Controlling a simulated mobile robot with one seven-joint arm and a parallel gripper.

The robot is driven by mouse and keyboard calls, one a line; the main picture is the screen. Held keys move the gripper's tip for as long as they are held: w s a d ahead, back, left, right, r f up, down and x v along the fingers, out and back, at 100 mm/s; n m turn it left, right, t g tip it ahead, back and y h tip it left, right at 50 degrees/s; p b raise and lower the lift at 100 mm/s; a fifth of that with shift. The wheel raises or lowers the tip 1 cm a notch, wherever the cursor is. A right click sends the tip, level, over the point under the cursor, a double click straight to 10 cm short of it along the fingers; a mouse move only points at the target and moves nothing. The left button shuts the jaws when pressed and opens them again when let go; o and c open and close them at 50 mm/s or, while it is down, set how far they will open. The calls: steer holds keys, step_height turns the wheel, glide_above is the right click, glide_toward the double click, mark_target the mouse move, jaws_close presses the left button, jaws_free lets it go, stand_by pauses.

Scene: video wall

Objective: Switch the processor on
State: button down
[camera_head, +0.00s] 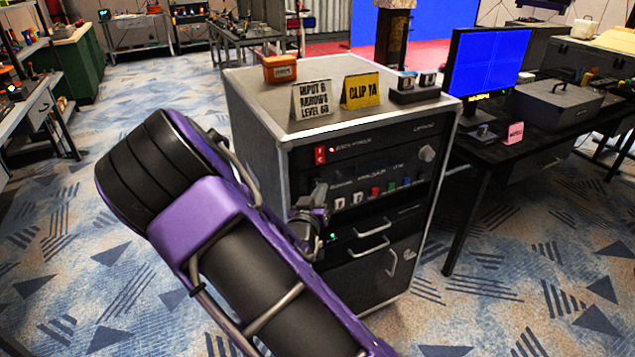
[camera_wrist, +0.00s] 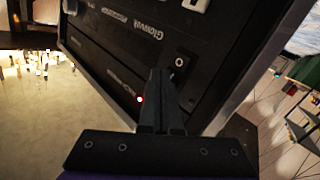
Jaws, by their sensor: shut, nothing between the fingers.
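The processor (camera_head: 400,176) is a dark panel with a row of small coloured buttons, set in the rack below another dark unit. In the wrist view the processor panel (camera_wrist: 130,28) shows its lettering turned around, and a black switch (camera_wrist: 180,62) marked with a white ring. My gripper (camera_head: 320,190) is at the left end of the processor panel in the head view and covers part of it. In the wrist view my gripper (camera_wrist: 165,72) is shut and empty, its tips close below the black switch. I cannot tell whether they touch anything.
The upper unit (camera_head: 385,143) has a red switch (camera_head: 320,154) at its left. A red light (camera_wrist: 139,99) glows beside my fingers. Signs stand on the grey rack (camera_head: 262,98). A dark desk (camera_head: 540,130) with a blue monitor (camera_head: 487,62) is at right.

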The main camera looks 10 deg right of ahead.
steer(key=shift+w+a+r, duration=0.1)
steer(key=shift+w, duration=0.25)
stand_by(0.3)
steer(key=shift+s, duration=0.1)
steer(key=shift+s+d+f, duration=0.2)
steer(key=shift+s+f, duration=0.05)
steer(key=shift+s, duration=0.4)
steer(key=shift+s+d+f+b, duration=0.25)
steer(key=shift+s+b, duration=0.1)
steer(key=shift+s, duration=0.4)
steer(key=shift+s+d+f+b, duration=0.2)
steer(key=shift+s+f+b, duration=0.1)
steer(key=shift+s, duration=0.5)
steer(key=shift+s+d+f+b, duration=0.2)
steer(key=shift+s+b, duration=0.15)
steer(key=shift+s, duration=0.4)
